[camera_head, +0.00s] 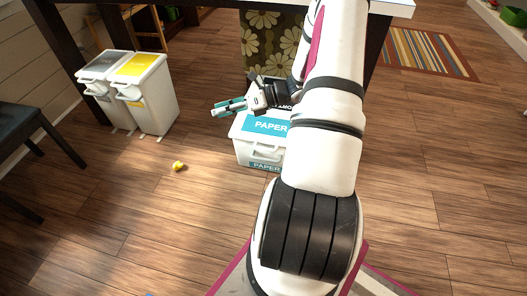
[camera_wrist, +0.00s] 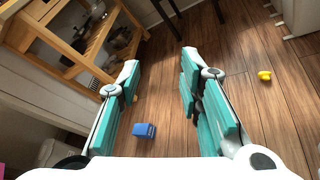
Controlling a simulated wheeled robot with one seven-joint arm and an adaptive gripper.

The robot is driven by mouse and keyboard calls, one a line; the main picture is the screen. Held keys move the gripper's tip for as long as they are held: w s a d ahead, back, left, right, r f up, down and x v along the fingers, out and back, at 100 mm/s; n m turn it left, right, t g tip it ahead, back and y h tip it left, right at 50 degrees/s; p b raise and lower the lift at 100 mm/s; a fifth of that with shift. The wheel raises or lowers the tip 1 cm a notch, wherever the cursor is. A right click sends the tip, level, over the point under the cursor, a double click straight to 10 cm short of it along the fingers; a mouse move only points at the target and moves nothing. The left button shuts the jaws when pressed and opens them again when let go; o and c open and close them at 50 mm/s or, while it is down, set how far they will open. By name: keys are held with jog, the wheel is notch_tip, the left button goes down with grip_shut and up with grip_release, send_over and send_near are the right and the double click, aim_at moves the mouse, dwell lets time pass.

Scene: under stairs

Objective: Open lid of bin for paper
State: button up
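The paper bin is a white bin with a blue PAPER label on its lid (camera_head: 262,125) and another on its front (camera_head: 250,152). It stands on the floor at the centre of the head view. The lid looks shut; my arm hides the bin's right side and part of its back. My gripper (camera_head: 222,108) is at the lid's back left in the picture, its fingertips pointing left past the edge. I cannot tell if it touches the lid. In the wrist view my gripper (camera_wrist: 161,62) has its teal-padded fingers apart with nothing between them. The bin is not recognisable there.
Two white bins, one grey-lidded (camera_head: 103,65) and one yellow-lidded (camera_head: 140,66), stand left. A small yellow object (camera_head: 178,166) lies on the floor. A dark chair (camera_head: 40,135) is at far left. The wrist view shows a wooden shelf (camera_wrist: 75,45) and blue box (camera_wrist: 145,130).

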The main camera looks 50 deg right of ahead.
jog(key=s+d+f+m+t+h+b, duration=0.1)
jog(key=s+d+f+m+t+h, duration=0.15)
jog(key=d+f+m, duration=0.6)
jog(key=m+t+h+b, duration=0.2)
jog(key=m+h+b, duration=0.2)
jog(key=m+h, duration=1.15)
send_near(266, 149)
jog(key=w+d+b, duration=0.1)
jog(key=w, duration=0.2)
jog(key=w+d+y+b, duration=0.1)
jog(key=w+d+b, duration=0.1)
jog(key=w, duration=0.1)
jog(key=w+d+f+m+y+b, duration=0.1)
jog(key=w+d, duration=0.1)
jog(key=w, duration=0.1)
jog(key=shift+g+b, duration=0.25)
jog(key=shift+b, duration=0.1)
grip_shut()
